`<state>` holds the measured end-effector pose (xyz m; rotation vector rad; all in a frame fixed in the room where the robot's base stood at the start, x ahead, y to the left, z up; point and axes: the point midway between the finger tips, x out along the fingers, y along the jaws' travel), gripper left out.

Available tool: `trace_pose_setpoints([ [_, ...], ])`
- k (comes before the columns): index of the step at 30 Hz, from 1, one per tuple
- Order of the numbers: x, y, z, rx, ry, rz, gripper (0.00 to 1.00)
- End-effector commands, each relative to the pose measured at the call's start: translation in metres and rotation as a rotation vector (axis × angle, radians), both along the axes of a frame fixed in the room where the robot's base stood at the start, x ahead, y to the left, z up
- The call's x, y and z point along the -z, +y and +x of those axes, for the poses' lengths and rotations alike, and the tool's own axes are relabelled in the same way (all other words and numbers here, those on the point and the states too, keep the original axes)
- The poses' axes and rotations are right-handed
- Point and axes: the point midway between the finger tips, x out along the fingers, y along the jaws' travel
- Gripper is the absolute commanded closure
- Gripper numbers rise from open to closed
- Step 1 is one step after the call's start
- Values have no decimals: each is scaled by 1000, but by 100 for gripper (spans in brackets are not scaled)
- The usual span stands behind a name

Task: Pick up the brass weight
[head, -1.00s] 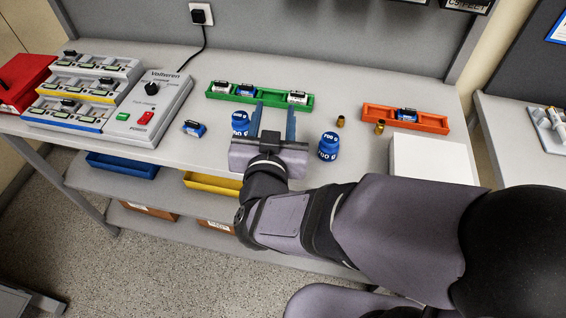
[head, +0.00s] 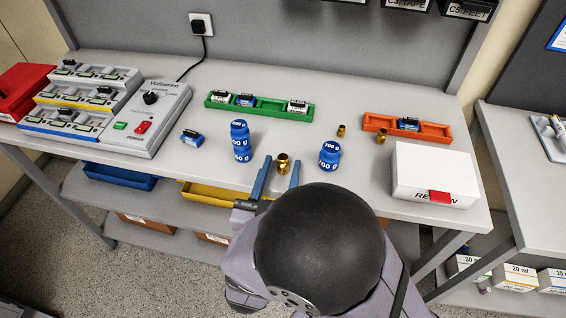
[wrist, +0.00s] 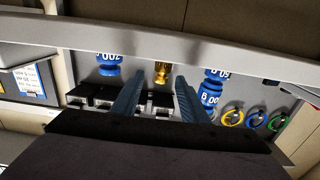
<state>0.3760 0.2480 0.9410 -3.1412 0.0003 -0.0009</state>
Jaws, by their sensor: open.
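A larger brass weight (head: 283,164) stands upright near the front of the bench, between two blue weight groups. My gripper (head: 281,161) is open, its blue fingers pointing toward this weight, one to each side in the picture. In the wrist view the brass weight (wrist: 162,72) shows between and beyond the open fingers (wrist: 159,80). I cannot tell that either finger touches it. Two smaller brass weights (head: 341,130) and (head: 381,138) stand farther back to the right, near the orange tray.
Stacked blue weights (head: 240,141) stand left of the brass weight; another blue stack (head: 329,155) stands right. A charger (head: 155,110) and blue module (head: 191,138) are left.

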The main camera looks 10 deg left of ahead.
Motion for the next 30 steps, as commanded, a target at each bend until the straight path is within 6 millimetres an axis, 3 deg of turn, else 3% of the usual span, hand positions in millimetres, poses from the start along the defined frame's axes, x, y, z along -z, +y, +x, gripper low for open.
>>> trace_pose_setpoints([
  [17,-1,0,27,2,1,0,60],
  [30,-1,1,72,2,1,-1,60],
])
